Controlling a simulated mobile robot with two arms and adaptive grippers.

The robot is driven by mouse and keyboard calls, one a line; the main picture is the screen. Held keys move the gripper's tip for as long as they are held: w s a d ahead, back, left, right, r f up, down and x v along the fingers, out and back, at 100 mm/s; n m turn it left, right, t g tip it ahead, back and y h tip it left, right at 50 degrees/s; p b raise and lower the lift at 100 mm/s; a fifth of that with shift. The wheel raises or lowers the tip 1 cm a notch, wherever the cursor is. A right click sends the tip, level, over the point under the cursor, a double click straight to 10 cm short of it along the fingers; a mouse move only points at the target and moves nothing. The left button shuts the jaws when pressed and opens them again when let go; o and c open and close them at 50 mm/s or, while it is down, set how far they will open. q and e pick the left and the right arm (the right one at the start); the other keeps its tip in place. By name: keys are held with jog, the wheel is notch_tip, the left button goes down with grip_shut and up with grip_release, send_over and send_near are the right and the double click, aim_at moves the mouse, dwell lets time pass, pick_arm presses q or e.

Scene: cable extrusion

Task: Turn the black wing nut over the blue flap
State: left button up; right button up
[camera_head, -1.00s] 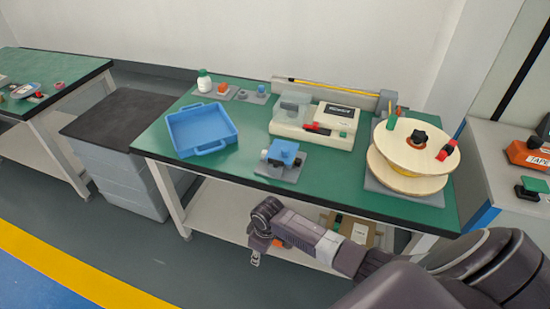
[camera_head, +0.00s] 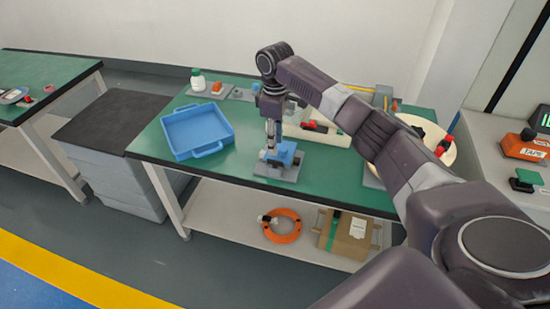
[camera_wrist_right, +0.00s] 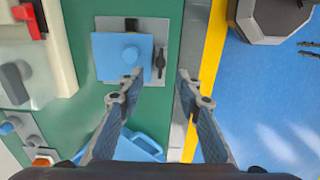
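The blue flap (camera_wrist_right: 112,60) lies flat on a small grey fixture plate (camera_wrist_right: 176,32) on the green bench; it also shows in the head view (camera_head: 287,153). The black wing nut (camera_wrist_right: 161,63) sits just beside the flap's right edge in the right wrist view, pointing along that edge. My right gripper (camera_wrist_right: 161,76) is open and empty. In that view its fingertips lie either side of the wing nut's lower end; touching cannot be told. In the head view my right gripper (camera_head: 271,146) points down at the fixture. My left gripper is out of view.
An empty blue tray (camera_head: 228,127) stands left of the fixture. A cream machine (camera_head: 330,136) is behind it, and a cable spool (camera_head: 440,150) stands to the right, partly hidden by my arm. An orange coil (camera_head: 283,232) and a cardboard box (camera_head: 350,235) lie on the shelf below.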

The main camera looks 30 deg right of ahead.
aim_at(275, 163)
notch_tip(275, 163, down, 8)
jog(key=shift+r+p, duration=0.25)
jog(key=shift+p, duration=0.15)
grip_shut()
